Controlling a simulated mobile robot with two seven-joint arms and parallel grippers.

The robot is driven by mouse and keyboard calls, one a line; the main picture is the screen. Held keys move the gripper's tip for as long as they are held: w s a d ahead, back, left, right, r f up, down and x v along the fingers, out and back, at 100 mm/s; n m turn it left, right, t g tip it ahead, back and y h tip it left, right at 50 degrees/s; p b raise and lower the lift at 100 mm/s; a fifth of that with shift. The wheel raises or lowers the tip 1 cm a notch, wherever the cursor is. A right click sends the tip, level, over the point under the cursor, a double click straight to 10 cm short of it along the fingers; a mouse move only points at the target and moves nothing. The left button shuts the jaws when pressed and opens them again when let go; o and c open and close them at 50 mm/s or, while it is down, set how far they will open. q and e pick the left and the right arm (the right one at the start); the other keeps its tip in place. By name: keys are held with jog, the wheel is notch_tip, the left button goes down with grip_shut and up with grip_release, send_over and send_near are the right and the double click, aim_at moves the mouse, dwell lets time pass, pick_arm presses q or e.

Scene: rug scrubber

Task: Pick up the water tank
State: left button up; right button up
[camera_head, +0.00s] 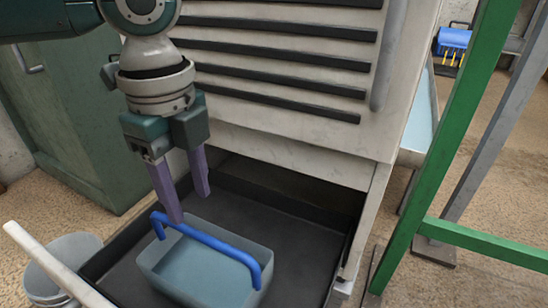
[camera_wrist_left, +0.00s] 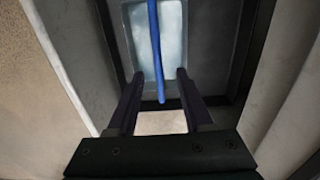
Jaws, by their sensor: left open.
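The water tank (camera_head: 185,262) is a pale blue-grey open tub with a blue bar handle (camera_head: 215,243) arched over it. It sits on the dark tray (camera_head: 300,265) at the foot of the machine. My left gripper (camera_head: 190,208) points down above the far left part of the tank, with its two purple fingers apart and empty. In the left wrist view the tank (camera_wrist_left: 172,45) lies beyond the fingers, and the handle (camera_wrist_left: 156,50) runs lengthwise with its near end between the two fingertips. I cannot tell whether a finger touches the handle. My right gripper is not in view.
The pale machine (camera_head: 290,140) with dark slats rises right behind the tray. A grey bucket (camera_head: 62,262) and a pale pole (camera_head: 55,268) are at the lower left. A green cabinet (camera_head: 75,120) stands at left, and a green frame (camera_head: 440,150) at right.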

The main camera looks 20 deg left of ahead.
aim_at(197, 232)
pick_arm(q)
jog(key=f+b, duration=0.1)
jog(key=f, duration=0.2)
jog(key=shift+s+a+f+b, duration=0.15)
jog(key=shift+s+b, duration=0.05)
jog(key=shift+b, duration=0.15)
jog(key=shift+f+b, duration=0.5)
jog(key=shift+f, duration=0.05)
notch_tip(197, 232, down, 4)
jog(key=b, duration=0.4)
jog(key=shift+f, duration=0.15)
jog(key=shift+d, duration=0.2)
jog(key=shift+c, duration=0.3)
grip_shut()
jog(key=shift+r, duration=0.2)
